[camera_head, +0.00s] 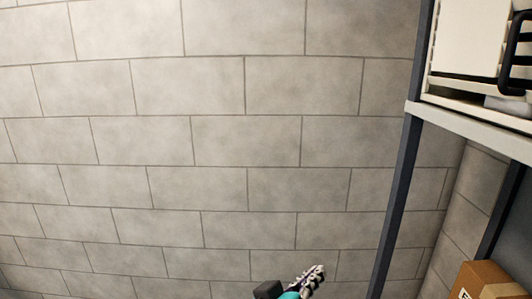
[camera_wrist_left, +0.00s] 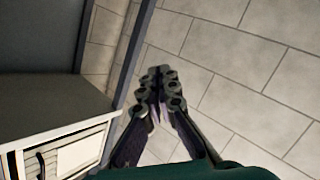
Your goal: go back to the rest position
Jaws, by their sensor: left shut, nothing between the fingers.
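My left gripper (camera_head: 316,274) shows at the bottom edge of the head view, in front of the block wall, with part of its dark and teal wrist. In the left wrist view the same gripper (camera_wrist_left: 159,75) has its two fingertips together, with nothing between them. It is apart from the wall and the shelf. My right gripper is in neither view.
A grey block wall (camera_head: 220,140) fills most of the head view. A shelf rack with a dark post (camera_head: 396,190) stands at the right, bearing a pale container (camera_head: 468,40) with a black handle. A cardboard box (camera_head: 482,280) sits low at the right.

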